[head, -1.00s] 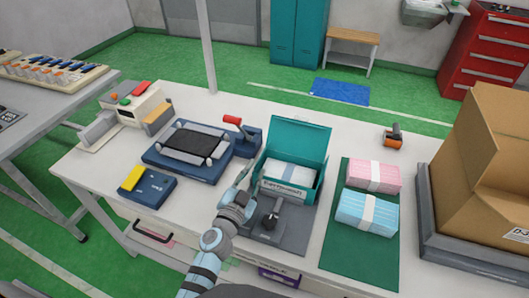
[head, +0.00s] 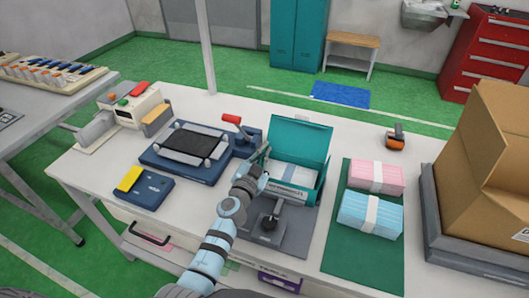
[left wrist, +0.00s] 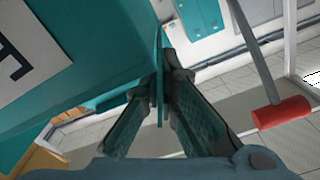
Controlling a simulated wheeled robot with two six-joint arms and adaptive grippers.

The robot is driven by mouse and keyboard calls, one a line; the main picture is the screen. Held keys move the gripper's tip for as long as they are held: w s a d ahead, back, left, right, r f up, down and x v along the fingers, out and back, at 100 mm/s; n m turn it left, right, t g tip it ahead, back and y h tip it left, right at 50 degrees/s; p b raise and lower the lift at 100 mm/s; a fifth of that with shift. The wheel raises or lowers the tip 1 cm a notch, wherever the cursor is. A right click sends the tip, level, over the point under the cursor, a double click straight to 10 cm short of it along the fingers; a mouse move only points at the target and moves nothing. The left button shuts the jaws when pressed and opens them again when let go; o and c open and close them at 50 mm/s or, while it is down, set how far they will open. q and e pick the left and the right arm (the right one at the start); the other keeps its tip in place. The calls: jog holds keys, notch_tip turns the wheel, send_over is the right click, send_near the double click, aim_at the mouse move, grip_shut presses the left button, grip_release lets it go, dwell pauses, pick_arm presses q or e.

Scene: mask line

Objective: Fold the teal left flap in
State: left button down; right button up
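The teal box (head: 318,172) stands open near the middle of the table, its back flap (head: 300,138) raised. A white-wrapped bundle (head: 296,174) lies inside, and a printed label (head: 288,189) is on the front. My left gripper (head: 262,168) is at the box's left side. In the left wrist view, the teal left flap (left wrist: 158,40) shows nearly edge-on between my left gripper's fingertips (left wrist: 168,78), which are close together on it. In the head view my gripper hides most of this flap. My right gripper is in no view.
A grey fixture with a black knob (head: 269,222) sits in front of the box. A red-handled lever (head: 232,119) stands behind left. Pink (head: 376,177) and blue (head: 371,212) bundles lie on a green mat (head: 350,262) to the right.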

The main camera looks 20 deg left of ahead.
pick_arm(q)
jog(key=m, duration=0.2)
jog(key=d+f+m+b, duration=0.1)
jog(key=m, duration=0.1)
jog(key=shift+d, duration=0.2)
jog(key=c, duration=2.3)
grip_release()
jog(key=o, duration=0.4)
jog(key=shift+r, duration=0.1)
